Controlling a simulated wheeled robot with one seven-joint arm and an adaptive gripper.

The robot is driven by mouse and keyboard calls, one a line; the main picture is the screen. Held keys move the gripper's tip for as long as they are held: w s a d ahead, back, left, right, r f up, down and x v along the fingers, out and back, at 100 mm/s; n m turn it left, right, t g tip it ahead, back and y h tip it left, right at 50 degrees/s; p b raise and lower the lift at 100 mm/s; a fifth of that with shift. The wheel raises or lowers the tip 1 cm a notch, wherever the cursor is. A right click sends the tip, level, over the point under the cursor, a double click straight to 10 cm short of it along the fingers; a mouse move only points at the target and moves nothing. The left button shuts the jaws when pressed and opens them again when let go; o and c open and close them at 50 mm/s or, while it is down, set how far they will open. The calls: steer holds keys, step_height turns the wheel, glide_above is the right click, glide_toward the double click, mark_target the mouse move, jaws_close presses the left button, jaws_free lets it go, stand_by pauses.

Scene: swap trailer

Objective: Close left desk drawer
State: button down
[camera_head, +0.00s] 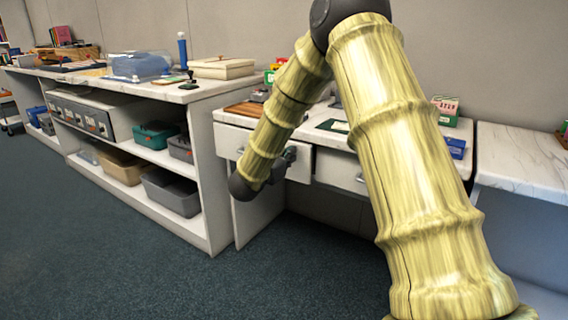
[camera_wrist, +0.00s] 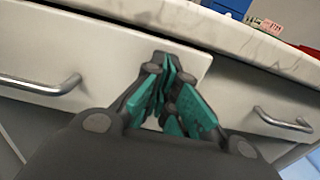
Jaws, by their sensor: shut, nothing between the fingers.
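The left desk drawer (camera_head: 229,141) has a white front and stands a little out from the desk in the head view. In the wrist view its front (camera_wrist: 100,47) fills the upper left, with a metal bar handle (camera_wrist: 40,86), and its right edge stands proud of the right drawer. My gripper (camera_head: 290,153) is at the right part of this front. In the wrist view my gripper (camera_wrist: 167,68) is shut and empty, its teal-padded fingertips close to the front near its right edge. Whether they touch it I cannot tell. My arm hides part of the drawer.
The right drawer (camera_head: 340,170) sits beside it, with its own handle (camera_wrist: 283,120). The marble desktop (camera_wrist: 190,18) overhangs above. A white shelf unit (camera_head: 213,190) with bins stands close on the left. A blue box (camera_head: 455,147) lies on the desk. The carpet in front is clear.

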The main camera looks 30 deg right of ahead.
mark_target(298, 148)
steer(key=shift+w+d, duration=0.1)
steer(key=shift+d, duration=0.15)
steer(key=b+x, duration=0.1)
steer(key=x, duration=0.3)
steer(key=shift+w+d, duration=0.15)
steer(key=shift+d, duration=0.15)
steer(key=shift+d+r, duration=0.1)
steer(key=shift+r, duration=0.1)
